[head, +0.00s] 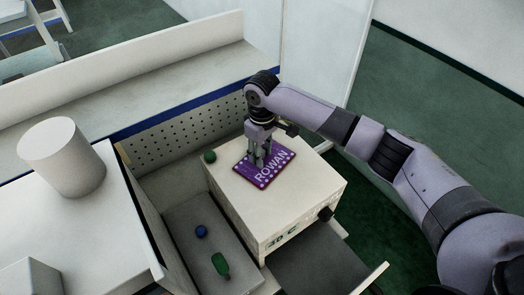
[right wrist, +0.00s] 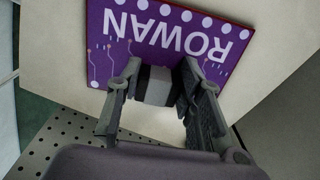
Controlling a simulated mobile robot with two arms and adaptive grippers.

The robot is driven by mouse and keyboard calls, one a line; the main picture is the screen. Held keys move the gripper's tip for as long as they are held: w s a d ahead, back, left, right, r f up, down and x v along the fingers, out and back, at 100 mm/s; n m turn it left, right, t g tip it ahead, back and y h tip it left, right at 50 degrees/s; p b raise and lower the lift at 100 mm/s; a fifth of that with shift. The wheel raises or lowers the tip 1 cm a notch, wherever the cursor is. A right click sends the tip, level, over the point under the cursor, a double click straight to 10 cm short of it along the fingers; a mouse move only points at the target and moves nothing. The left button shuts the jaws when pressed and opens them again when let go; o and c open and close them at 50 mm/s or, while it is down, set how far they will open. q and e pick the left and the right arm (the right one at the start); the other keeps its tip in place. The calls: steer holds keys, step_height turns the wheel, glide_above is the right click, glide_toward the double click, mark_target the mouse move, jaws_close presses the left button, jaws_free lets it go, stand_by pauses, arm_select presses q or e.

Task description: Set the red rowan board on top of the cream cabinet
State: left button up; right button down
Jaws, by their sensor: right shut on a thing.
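The rowan board (head: 264,167) is purple with white dots, a dark red edge and white "ROWAN" lettering. It lies flat at the top of the cream cabinet (head: 304,206); I cannot tell whether it rests fully or hovers slightly. My right gripper (head: 259,162) points down over the board's middle and is shut on it. In the right wrist view the fingers (right wrist: 158,90) close around a grey block at the board (right wrist: 128,32), covering part of it. My left gripper is out of view.
A white cylinder (head: 62,157) stands on the left counter.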

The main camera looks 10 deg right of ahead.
steer(key=c, duration=1)
jaws_free()
steer(key=shift+c, duration=0.2)
step_height(320, 180, up, 12)
